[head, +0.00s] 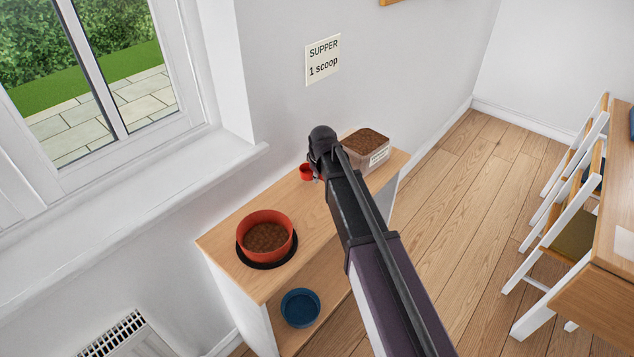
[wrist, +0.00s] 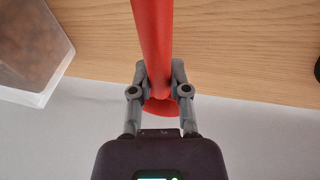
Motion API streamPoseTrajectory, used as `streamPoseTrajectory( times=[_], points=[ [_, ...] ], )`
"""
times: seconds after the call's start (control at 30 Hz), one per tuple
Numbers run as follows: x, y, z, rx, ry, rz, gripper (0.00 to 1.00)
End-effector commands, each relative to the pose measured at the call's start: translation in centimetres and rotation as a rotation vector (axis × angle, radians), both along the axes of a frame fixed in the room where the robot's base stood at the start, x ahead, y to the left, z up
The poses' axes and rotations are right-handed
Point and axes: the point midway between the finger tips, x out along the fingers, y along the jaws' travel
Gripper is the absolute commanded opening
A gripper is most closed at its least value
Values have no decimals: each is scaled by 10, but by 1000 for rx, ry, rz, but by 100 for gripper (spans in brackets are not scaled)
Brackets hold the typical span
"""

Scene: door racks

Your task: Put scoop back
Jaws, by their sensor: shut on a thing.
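My gripper (wrist: 158,75) is shut on the handle of the red scoop (wrist: 152,35), with one grey finger on each side. In the head view the scoop's red cup (head: 306,172) shows just left of my wrist, over the cabinet top. My arm hides the handle and fingertips there. A clear tub of brown kibble (head: 378,155) stands at the far right end of the cabinet, right of my gripper. It also shows at the left of the wrist view (wrist: 58,75), apart from the scoop. I cannot tell whether the scoop touches the top.
A red bowl (head: 252,226) holding kibble stands on a black mat at the near end of the cabinet top (head: 225,240). A blue bowl (head: 300,307) sits on the shelf below. A wall sign (head: 322,58) reads "SUPPER 1 scoop". A window sill (head: 140,215) lies left; chairs stand right.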

Motion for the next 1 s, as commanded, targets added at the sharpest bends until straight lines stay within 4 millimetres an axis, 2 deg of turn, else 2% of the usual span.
streamPoseTrajectory(
  times=[0.23, 0.6, 1.0],
  points=[
    [16, 7, -2, 0, 0, 0, 0],
    [12, 5, -34, 0, 0, -1, 0],
    [12, 5, -36, 0, 0, -1, 0]
  ],
)
